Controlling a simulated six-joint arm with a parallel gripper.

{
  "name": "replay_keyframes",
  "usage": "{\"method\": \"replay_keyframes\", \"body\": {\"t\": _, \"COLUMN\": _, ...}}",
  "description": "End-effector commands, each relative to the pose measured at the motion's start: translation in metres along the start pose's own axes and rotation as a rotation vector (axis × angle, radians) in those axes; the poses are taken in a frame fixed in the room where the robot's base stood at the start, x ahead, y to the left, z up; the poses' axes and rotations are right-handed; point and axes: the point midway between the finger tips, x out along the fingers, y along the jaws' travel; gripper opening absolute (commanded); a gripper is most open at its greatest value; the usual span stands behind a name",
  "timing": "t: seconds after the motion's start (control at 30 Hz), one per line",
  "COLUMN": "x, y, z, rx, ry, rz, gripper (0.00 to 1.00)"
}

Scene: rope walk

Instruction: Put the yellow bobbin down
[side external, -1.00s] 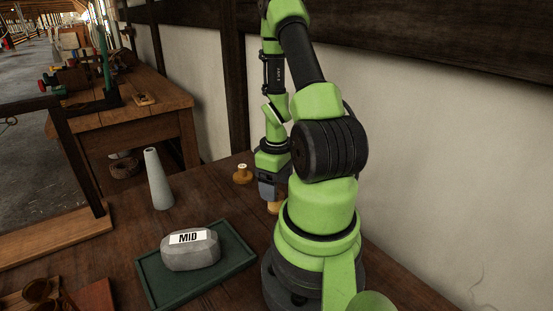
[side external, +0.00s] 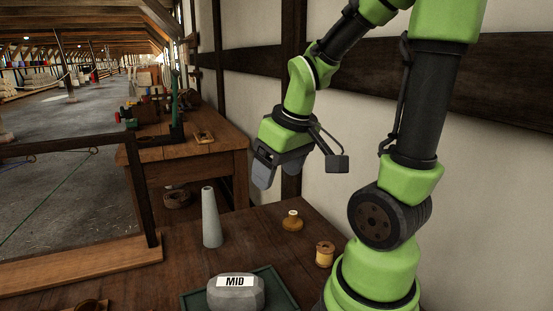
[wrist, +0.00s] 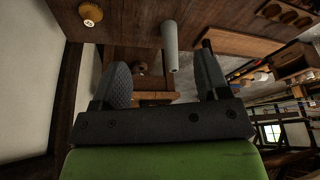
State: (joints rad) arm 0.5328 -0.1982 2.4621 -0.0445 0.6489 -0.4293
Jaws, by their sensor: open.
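The yellow bobbin (side external: 325,254) stands upright on the dark wooden table, at the right near the foot of my arm in the side view. Nothing touches it. My gripper (side external: 272,174) is raised well above the table, up and to the left of the bobbin in the picture. Its jaws are apart and empty. In the wrist view the two fingers of my gripper (wrist: 163,82) are spread with nothing between them. I cannot make out the yellow bobbin in the wrist view.
A squat wooden bobbin with a pale top (side external: 292,221) stands behind the yellow one. A grey cone (side external: 212,220) stands further left. A grey weight marked MID (side external: 235,293) sits on a green tray (side external: 278,283) in front. The table between cone and bobbins is bare.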

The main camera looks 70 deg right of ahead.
Motion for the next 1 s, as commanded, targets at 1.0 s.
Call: {"method": "replay_keyframes", "body": {"t": 1.0, "x": -0.09, "y": -0.1, "z": 0.046, "rx": 0.052, "ry": 0.201, "rz": -0.368, "gripper": 0.69}}
